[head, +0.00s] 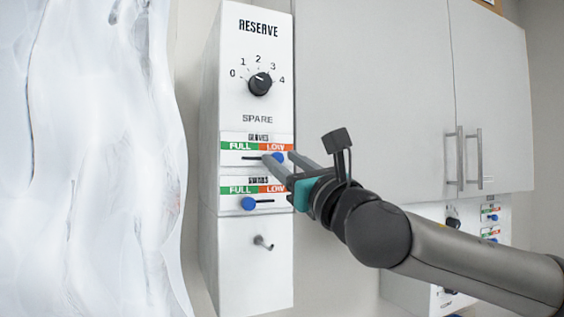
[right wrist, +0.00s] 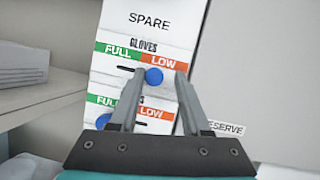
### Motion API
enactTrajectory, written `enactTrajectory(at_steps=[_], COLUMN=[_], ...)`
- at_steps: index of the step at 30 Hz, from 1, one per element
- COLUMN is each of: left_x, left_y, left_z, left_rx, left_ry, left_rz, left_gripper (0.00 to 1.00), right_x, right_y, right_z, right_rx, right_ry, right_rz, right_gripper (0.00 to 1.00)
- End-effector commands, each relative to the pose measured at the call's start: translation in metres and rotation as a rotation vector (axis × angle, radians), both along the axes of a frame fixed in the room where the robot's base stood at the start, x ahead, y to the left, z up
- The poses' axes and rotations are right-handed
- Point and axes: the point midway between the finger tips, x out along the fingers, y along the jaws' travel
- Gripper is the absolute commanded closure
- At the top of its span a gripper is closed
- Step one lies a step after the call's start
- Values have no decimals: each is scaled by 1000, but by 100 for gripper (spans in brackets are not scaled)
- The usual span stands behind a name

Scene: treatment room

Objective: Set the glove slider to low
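The glove slider is a blue round knob (head: 278,158) on a dark slot under the GLOVES label (head: 258,138) on the white RESERVE panel. In the head view it sits below the red LOW field, with the slot showing on its left. In the right wrist view the knob (right wrist: 154,76) lies just right of the FULL/LOW border. My right gripper (head: 279,157) is open, one fingertip on either side of the knob, with small gaps visible in the right wrist view (right wrist: 159,74). I cannot tell whether either finger touches it. My left gripper is not in view.
Below is the SWABS slider (head: 249,203), its blue knob at the left under FULL. A RESERVE dial (head: 260,84) is above and a small metal toggle (head: 263,242) is below. A grey cabinet (head: 375,90) stands right; a translucent white curtain (head: 85,160) hangs left.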

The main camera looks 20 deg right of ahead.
Motion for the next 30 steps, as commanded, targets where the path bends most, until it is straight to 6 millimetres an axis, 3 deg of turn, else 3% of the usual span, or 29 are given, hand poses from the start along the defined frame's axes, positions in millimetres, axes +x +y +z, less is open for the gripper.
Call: enactTrajectory(at_steps=[3,14,20,30], left_x=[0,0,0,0], left_y=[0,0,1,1], left_z=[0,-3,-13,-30], left_rx=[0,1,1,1], left_ry=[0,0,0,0], left_rz=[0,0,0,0], left_gripper=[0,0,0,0], right_x=[0,-7,-35,-96], right_y=[1,0,-4,-13], right_z=[0,-4,-16,-43], right_rx=[-1,-1,-2,-4], right_ry=[0,-1,-1,1], right_rz=[2,3,3,-1], right_gripper=[42,42,42,42])
